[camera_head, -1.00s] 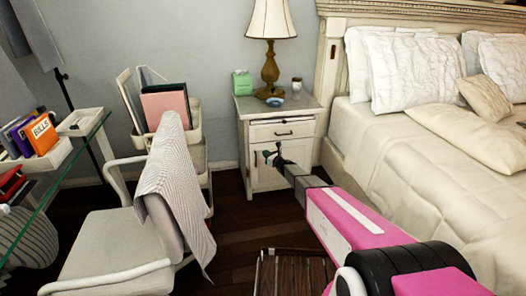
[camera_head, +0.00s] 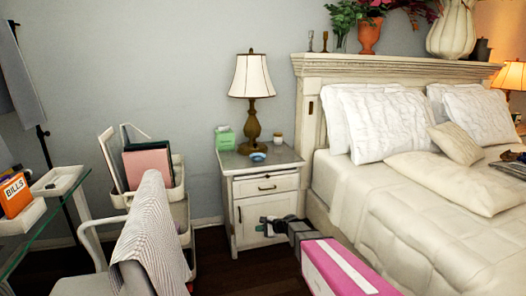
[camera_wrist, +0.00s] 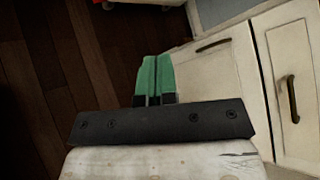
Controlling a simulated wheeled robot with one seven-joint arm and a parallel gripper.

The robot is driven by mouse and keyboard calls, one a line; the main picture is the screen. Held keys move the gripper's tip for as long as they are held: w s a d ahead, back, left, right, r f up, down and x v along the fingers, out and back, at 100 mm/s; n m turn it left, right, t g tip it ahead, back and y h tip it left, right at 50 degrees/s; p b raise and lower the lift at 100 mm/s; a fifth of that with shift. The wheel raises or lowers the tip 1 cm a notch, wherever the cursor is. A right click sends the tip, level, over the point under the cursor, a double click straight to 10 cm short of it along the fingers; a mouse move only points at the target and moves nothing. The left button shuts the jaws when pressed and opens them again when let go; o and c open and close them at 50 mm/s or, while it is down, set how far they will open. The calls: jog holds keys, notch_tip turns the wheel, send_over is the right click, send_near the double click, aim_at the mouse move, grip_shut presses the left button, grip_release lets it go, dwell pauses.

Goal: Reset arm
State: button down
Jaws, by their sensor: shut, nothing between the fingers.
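My gripper (camera_head: 264,225) is in front of the white nightstand (camera_head: 238,215) in the head view, with my pink arm link behind it at the lower right. In the wrist view, its green fingertips (camera_wrist: 155,78) are together, with nothing between them. The nightstand's door and dark handle (camera_wrist: 287,100) are on the right of the wrist view. A pale worn surface fills the bottom of the wrist view.
The bed (camera_head: 390,215) stands to the right, with pillows. A chair with a striped cloth (camera_head: 150,235) and a cart (camera_head: 180,200) stand left. A lamp (camera_head: 251,90), green box (camera_head: 225,138) and blue bowl (camera_head: 258,157) are on the nightstand. Dark floor shows between.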

jog(key=s+d+r+n+g+h, duration=0.2)
jog(key=s+d+n+h, duration=0.4)
jog(key=s+d, duration=0.4)
jog(key=s+d+r+n+g+h, duration=0.3)
jog(key=s+d+n+h, duration=0.2)
jog(key=s+d, duration=0.5)
jog(key=s+n, duration=0.1)
jog(key=s, duration=0.2)
jog(key=shift+s+d+n+h, duration=0.3)
jog(key=shift+d+n+h, duration=0.1)
jog(key=shift+r, duration=0.1)
